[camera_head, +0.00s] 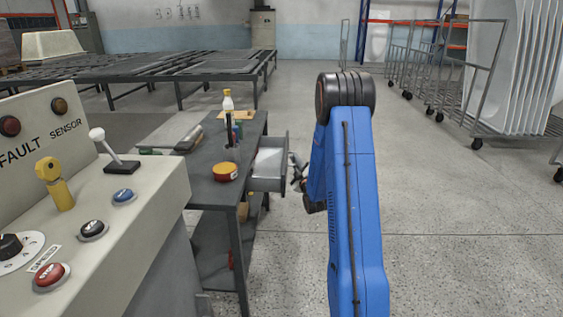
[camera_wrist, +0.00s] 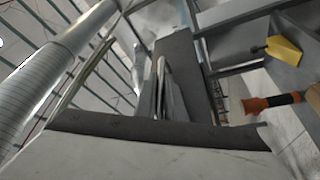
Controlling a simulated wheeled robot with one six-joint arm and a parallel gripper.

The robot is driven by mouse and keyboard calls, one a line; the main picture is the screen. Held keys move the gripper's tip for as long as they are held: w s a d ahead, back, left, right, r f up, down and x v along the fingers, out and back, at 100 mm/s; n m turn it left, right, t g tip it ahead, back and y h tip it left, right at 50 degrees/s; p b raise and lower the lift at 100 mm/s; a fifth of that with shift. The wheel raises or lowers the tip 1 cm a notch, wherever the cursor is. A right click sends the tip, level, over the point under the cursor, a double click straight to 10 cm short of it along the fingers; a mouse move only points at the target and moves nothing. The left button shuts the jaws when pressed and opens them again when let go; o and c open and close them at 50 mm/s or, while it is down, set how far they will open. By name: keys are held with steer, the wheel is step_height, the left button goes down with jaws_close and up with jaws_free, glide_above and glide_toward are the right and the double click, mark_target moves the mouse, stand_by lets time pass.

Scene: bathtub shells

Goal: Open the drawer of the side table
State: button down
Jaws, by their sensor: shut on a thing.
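The side table (camera_head: 206,184) is a dark grey metal table with a lower shelf, just right of the control console. Its drawer (camera_head: 268,170) is pulled out from the table's right side, with a gap showing its light inside. My gripper (camera_head: 298,175) is at the drawer's right-hand front, partly hidden by my blue arm. It is shut on the drawer handle, which is too small and covered to see clearly.
On the tabletop are a yellow-and-red round item (camera_head: 225,172), a white bottle (camera_head: 228,101) and dark tools. The beige console (camera_head: 130,215) stands close at left. Wheeled racks (camera_head: 470,90) stand at back right. The floor (camera_head: 450,210) right of my arm is clear.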

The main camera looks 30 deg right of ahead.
steer(key=s+d, duration=0.4)
steer(key=d, duration=0.2)
steer(key=shift+s+d, duration=0.3)
steer(key=shift+f, duration=0.1)
steer(key=c, duration=2.1)
jaws_free()
steer(key=v, duration=1.7)
steer(key=shift+s, duration=0.2)
